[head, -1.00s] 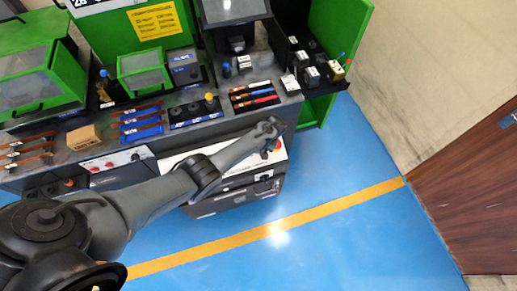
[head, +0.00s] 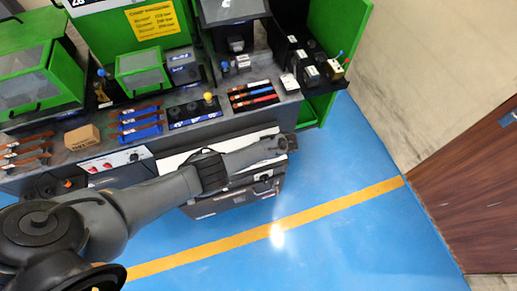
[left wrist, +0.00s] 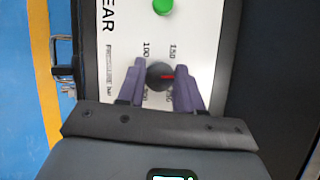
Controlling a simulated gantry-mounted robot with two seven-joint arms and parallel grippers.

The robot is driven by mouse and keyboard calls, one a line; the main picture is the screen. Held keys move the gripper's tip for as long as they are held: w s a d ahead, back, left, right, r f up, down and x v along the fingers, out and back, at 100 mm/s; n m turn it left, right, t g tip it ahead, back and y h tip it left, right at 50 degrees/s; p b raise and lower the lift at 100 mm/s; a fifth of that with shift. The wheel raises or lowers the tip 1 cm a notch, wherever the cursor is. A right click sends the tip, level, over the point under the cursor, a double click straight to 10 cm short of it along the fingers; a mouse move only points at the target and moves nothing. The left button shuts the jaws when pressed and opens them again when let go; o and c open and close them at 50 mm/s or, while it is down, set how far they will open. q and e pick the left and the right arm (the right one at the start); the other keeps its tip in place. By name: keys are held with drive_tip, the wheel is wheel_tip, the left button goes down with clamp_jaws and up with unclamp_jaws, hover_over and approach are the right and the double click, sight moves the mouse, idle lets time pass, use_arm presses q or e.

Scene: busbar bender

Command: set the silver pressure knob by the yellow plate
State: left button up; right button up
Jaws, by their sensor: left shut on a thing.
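In the head view my left gripper (head: 287,144) is at the front of the machine, and the knob is hidden there. The yellow plate (head: 153,20) is on the green back panel; its lines are too small to read surely. My right gripper is not in view.
A green button (left wrist: 162,5) is above the knob in the left wrist view. A drawer handle (left wrist: 63,57) is left of the panel. The bench above holds busbars, a cardboard box (head: 82,137) and a yellow-topped tool (head: 208,97). The blue floor (head: 330,180) in front is clear.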

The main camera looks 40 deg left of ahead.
use_arm(q)
drive_tip(key=m+t+y, duration=0.1)
drive_tip(key=m, duration=0.2)
drive_tip(key=m+t+y+p, duration=0.1)
drive_tip(key=m, duration=0.2)
drive_tip(key=shift+s+m, duration=0.15)
drive_tip(key=shift+m, duration=0.25)
drive_tip(key=m+t+p, duration=0.1)
drive_tip(key=m+t, duration=0.1)
drive_tip(key=m, duration=0.1)
drive_tip(key=shift+m, duration=0.4)
drive_tip(key=shift+m+t+p, duration=0.6)
drive_tip(key=shift+m+t, duration=0.1)
drive_tip(key=shift+m, duration=0.9)
drive_tip(key=shift+f, duration=0.1)
drive_tip(key=o, duration=1)
drive_tip(key=shift+s, duration=0.1)
drive_tip(key=shift+o, duration=0.2)
